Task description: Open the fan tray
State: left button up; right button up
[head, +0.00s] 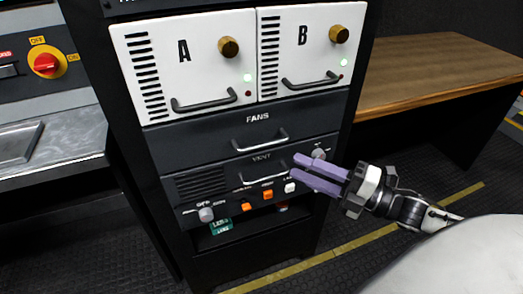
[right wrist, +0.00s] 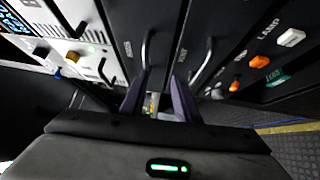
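The fan tray (head: 200,143) is a dark drawer front labelled FANS, sitting flush in the rack below two white modules. Its bar handle (head: 260,141) is also in the right wrist view (right wrist: 147,48). Below it is the VENT panel (head: 205,184) with a similar handle (head: 262,175); that handle is in the right wrist view too (right wrist: 207,62). My right gripper (head: 294,167) has two purple fingers, apart and with nothing seen between them. In the head view it is below and right of the FANS handle, by the VENT handle's right end. Contact cannot be told. My left gripper is not in view.
White modules A (head: 185,75) and B (head: 305,60) with knobs and handles are above. Orange and white switches and knobs (head: 267,195) line the panel below. A wooden desk (head: 440,75) stands right; a metal counter (head: 60,137) stands left. Open floor is in front.

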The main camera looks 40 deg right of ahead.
aim_at(262, 146)
jog(key=w+a+r, duration=0.1)
jog(key=w+a, duration=0.1)
jog(key=w, duration=0.1)
jog(key=w+a+r+n+y+b, duration=0.1)
jog(key=w, duration=0.2)
jog(key=w+a+r+n+b, duration=0.1)
jog(key=w+a, duration=0.1)
jog(key=shift+w+a+r, duration=0.35)
jog(key=shift+w, duration=0.05)
grip_shut()
